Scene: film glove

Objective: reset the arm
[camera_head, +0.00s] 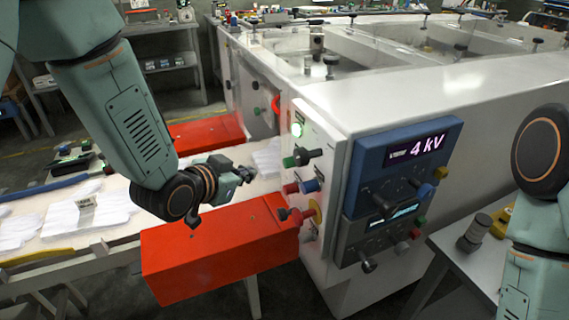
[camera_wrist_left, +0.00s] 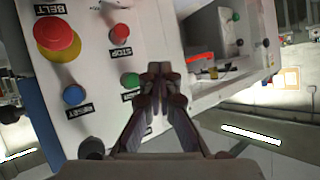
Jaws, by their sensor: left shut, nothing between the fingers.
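My left arm comes down from the upper left in the head view, and its gripper (camera_head: 238,174) hangs over the white table, above the red box. The left wrist view shows its fingers (camera_wrist_left: 163,72) shut together with nothing between them, in front of the control panel (camera_wrist_left: 95,125). They appear apart from the panel. My right arm shows at the right edge of the head view, but its gripper is out of view.
The panel carries a red BELT button (camera_wrist_left: 57,36), a STOP button (camera_wrist_left: 122,31) and a blue RESET button (camera_wrist_left: 74,95). The machine (camera_head: 330,110) shows a "4 kV" display (camera_head: 415,147). A red box (camera_head: 215,250) juts out. Gloves (camera_head: 85,212) lie on the table.

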